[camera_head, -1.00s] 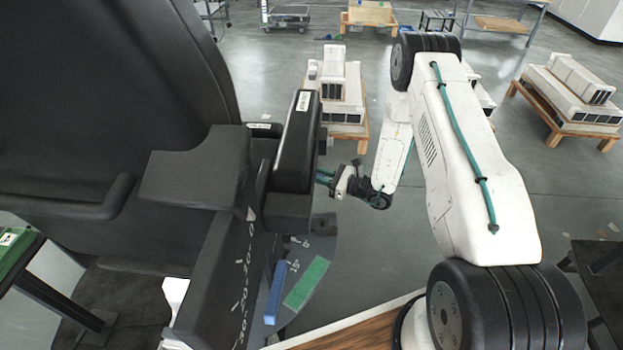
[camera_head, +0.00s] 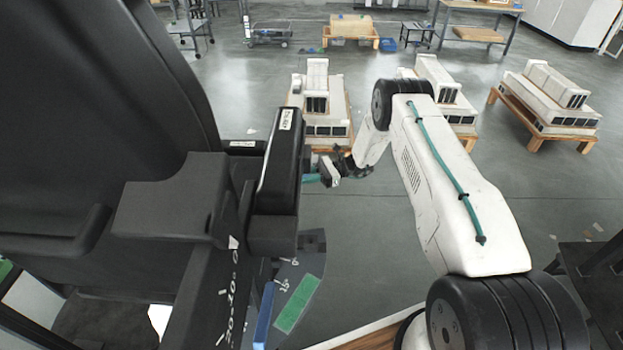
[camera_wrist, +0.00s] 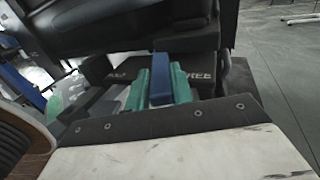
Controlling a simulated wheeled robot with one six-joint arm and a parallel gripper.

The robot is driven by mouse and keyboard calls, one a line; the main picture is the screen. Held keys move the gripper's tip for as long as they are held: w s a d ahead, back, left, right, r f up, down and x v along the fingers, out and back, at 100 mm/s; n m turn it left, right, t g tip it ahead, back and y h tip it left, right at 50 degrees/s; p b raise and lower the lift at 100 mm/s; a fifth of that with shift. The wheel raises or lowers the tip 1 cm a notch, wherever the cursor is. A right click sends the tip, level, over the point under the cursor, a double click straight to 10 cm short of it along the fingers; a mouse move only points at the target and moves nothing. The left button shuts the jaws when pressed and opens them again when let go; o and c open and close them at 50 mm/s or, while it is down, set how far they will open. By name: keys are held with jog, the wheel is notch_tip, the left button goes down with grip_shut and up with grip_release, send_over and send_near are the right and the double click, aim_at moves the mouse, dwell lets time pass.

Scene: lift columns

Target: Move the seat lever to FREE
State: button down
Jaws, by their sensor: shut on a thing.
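The seat lever (camera_wrist: 161,78) is a blue bar in the wrist view. It stands between the two teal fingers of my gripper (camera_wrist: 160,76), which are shut on it. A dark plate (camera_wrist: 212,80) behind it carries white lettering. Letters reading like "REE" show right of the fingers, and a partly hidden word shows to the left. The lever is between the two words. In the head view my gripper (camera_head: 314,179) is at the right side of the black seat (camera_head: 90,130), beside a dark upright block (camera_head: 279,165). The block hides the lever there.
A dark scale plate with white marks, a green patch (camera_head: 297,303) and a blue strip (camera_head: 264,315) is below the block. Wooden pallets with white parts, one of them (camera_head: 548,100) at right, stand behind. Open grey floor (camera_head: 385,255) lies right of the seat.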

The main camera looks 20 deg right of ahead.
jog(key=shift+w+g, duration=0.2)
jog(key=shift+g, duration=0.2)
jog(key=c, duration=1.2)
grip_release()
jog(key=d, duration=0.7)
jog(key=shift+d, duration=0.4)
